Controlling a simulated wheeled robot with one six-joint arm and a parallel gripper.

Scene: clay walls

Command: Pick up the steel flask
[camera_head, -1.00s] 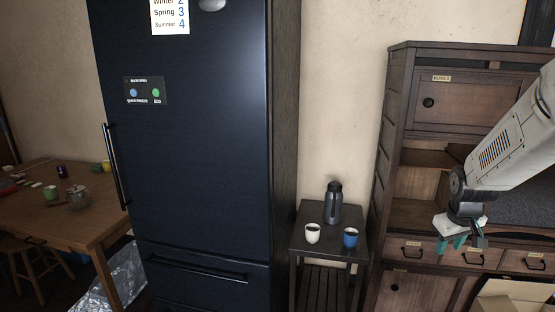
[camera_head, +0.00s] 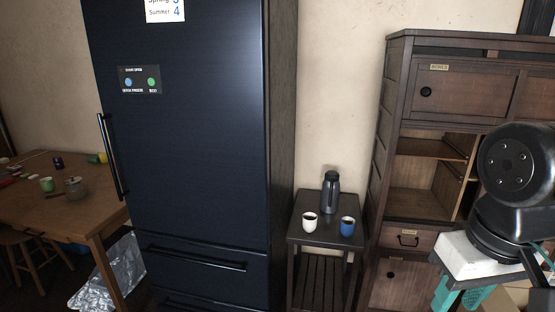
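The steel flask (camera_head: 330,194) is dark grey with a black top. It stands upright at the back of a small dark side table (camera_head: 313,238), between the fridge and the wooden cabinet. My gripper (camera_head: 448,296) is at the lower right, in front of the cabinet, well to the right of the flask and apart from it. It has a white body and teal fingers. The fingers are partly cut off by the lower edge of the picture, so their opening is unclear.
A white cup (camera_head: 309,222) and a blue cup (camera_head: 347,227) stand on the side table in front of the flask. The tall dark fridge (camera_head: 190,150) is to the left, the wooden cabinet (camera_head: 408,180) to the right. A wooden table (camera_head: 85,205) with small items is at far left.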

